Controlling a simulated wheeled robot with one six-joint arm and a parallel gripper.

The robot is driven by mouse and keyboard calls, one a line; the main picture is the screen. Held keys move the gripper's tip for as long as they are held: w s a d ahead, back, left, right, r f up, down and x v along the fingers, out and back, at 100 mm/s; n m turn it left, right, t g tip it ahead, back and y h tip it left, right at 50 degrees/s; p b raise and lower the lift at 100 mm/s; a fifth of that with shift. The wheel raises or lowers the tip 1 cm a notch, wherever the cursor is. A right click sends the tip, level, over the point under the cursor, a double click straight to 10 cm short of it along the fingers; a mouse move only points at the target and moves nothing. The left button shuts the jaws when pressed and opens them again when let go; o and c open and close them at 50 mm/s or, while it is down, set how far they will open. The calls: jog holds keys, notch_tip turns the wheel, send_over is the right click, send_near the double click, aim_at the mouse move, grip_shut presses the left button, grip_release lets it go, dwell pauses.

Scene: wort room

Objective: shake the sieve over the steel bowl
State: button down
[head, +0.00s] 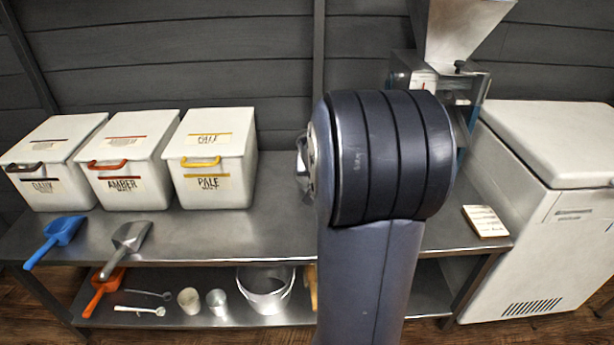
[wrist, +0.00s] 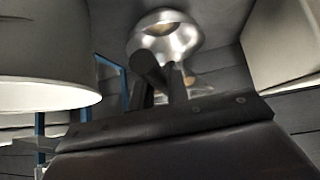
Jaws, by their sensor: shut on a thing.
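My gripper (wrist: 162,78) shows in the wrist view, with its two dark fingers close together. A shiny round metal piece (wrist: 165,38) with a brownish patch sits just beyond the fingertips. I take it for the held sieve, though no mesh can be made out. I cannot pick out the steel bowl with certainty. A wide metal vessel (head: 265,291) with a handle stands on the lower shelf, partly under the bench top.
The steel bench (head: 262,231) carries white bins labelled DARK (head: 38,188), AMBER (head: 122,186) and PALE (head: 212,186). A blue scoop (head: 55,240) and a grey scoop (head: 128,236) lie at its front edge. A mill (head: 460,90) and white chest (head: 560,240) are at right.

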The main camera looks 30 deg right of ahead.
notch_tip(320, 180, down, 4)
jog(key=b, duration=0.3)
dwell(0.4)
dwell(0.4)
